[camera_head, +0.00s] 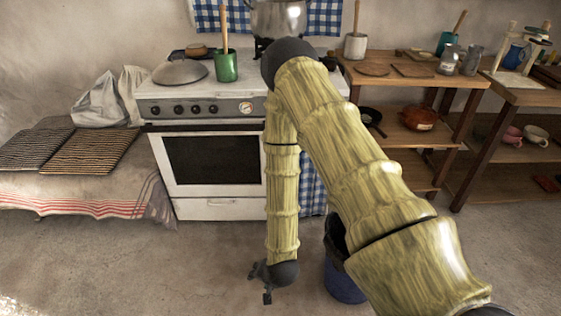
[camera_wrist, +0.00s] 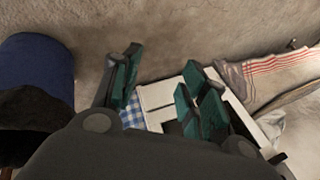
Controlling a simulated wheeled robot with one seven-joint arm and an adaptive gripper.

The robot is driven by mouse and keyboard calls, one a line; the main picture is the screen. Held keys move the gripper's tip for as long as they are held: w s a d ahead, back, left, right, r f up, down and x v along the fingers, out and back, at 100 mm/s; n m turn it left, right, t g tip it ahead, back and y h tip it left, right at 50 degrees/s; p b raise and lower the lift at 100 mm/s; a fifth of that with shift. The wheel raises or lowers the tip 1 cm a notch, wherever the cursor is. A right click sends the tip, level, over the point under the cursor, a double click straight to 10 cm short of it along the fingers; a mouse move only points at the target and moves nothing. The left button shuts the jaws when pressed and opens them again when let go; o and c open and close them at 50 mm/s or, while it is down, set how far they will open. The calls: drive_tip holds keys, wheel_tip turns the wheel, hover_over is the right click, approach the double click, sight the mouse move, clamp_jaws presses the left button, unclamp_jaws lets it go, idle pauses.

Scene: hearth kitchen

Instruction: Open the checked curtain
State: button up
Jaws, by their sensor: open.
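A blue-and-white checked curtain (camera_head: 312,187) hangs low, just right of the stove, partly hidden behind my arm. A small part of a checked cloth, apparently this curtain, shows in the wrist view (camera_wrist: 132,115) near the left finger. My gripper (camera_head: 260,284) hangs low near the floor in front of the stove, left of the curtain and apart from it. In the wrist view its green-padded fingers are spread, with nothing between them. Another blue-and-white checked cloth (camera_head: 207,17) hangs on the wall behind the stove.
The white stove (camera_head: 205,208) stands behind my gripper, with a green cup (camera_head: 226,67) and a pot on top. A blue bin (camera_head: 343,284) stands on the floor right of my gripper; it also shows in the wrist view (camera_wrist: 38,62). Wooden shelves (camera_head: 455,83) stand at right.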

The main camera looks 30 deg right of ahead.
drive_tip(key=w+d+m+t+h+b, duration=0.1)
drive_tip(key=w+d+m+t+b, duration=0.15)
drive_tip(key=w+m+b, duration=0.4)
drive_tip(key=w+d+m+t+h+b, duration=0.1)
drive_tip(key=w+d+m+t+b, duration=0.2)
drive_tip(key=w, duration=0.6)
drive_tip(key=w+d+m+t+h+b, duration=0.1)
drive_tip(key=w+d+m+b, duration=0.35)
drive_tip(key=w, duration=0.35)
drive_tip(key=w+d+r+m+t+h+b, duration=0.25)
drive_tip(key=w+d+r+m+b, duration=0.3)
drive_tip(key=d+m, duration=0.4)
drive_tip(key=w+d+r+m+t+h+b, duration=0.1)
drive_tip(key=w+d+r+m+h+b, duration=0.4)
drive_tip(key=d+m, duration=0.4)
drive_tip(key=w+d+n+b, duration=0.1)
drive_tip(key=w+d+b, duration=0.3)
drive_tip(key=w, duration=0.5)
drive_tip(key=d+y, duration=0.1)
drive_tip(key=d, duration=0.1)
drive_tip(key=shift+w+d+f, duration=0.25)
drive_tip(key=shift+d+f, duration=0.15)
clamp_jaws()
